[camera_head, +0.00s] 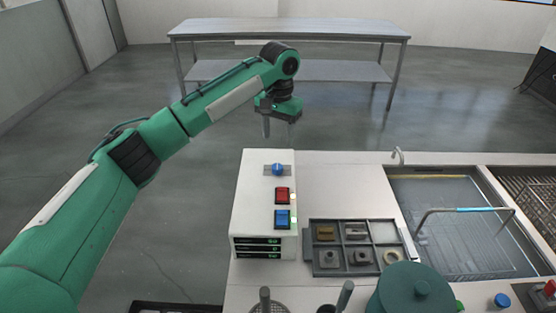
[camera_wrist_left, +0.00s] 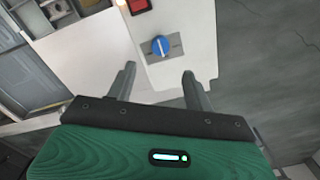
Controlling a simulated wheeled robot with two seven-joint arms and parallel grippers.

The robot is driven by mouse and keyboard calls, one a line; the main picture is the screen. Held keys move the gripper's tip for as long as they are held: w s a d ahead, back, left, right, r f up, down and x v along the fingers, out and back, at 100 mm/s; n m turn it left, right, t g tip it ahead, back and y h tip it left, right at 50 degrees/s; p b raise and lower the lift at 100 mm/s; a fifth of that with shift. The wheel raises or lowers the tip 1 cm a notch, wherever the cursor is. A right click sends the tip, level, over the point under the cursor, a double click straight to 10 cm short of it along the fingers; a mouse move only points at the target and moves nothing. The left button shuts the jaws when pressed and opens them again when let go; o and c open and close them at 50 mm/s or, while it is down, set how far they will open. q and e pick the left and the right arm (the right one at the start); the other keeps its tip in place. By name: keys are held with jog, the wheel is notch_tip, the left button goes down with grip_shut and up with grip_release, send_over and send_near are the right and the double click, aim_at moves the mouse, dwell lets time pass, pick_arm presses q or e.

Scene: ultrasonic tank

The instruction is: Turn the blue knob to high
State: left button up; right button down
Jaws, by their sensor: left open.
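The blue knob (camera_head: 278,169) sits on a grey plate on top of the white control box (camera_head: 252,190), toward its far end. In the left wrist view the blue knob (camera_wrist_left: 160,45) carries a white pointer line and lies ahead of the fingertips, roughly between them. My left gripper (camera_head: 279,133) hangs above and beyond the far end of the box, apart from the knob. It also shows in the left wrist view (camera_wrist_left: 159,72), with its two fingers spread and nothing between them. My right gripper is out of view.
A red switch (camera_head: 282,195) and a blue switch (camera_head: 282,219) are on the box nearer me. A grey parts tray (camera_head: 308,258) stands right of it, then a sink tank (camera_head: 455,250). A green lidded pot (camera_head: 412,290) is in front. A steel table (camera_head: 290,30) stands far behind.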

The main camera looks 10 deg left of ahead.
pick_arm(q)
send_over(277, 166)
notch_tip(277, 166, down, 4)
jog(key=shift+d+f+p, duration=0.1)
jog(key=shift+p, duration=0.25)
notch_tip(277, 166, down, 6)
jog(key=shift+r+p, duration=0.2)
jog(key=shift+p, duration=0.25)
jog(key=shift+f, duration=0.6)
jog(key=c, duration=0.9)
jog(key=shift+c, duration=0.3)
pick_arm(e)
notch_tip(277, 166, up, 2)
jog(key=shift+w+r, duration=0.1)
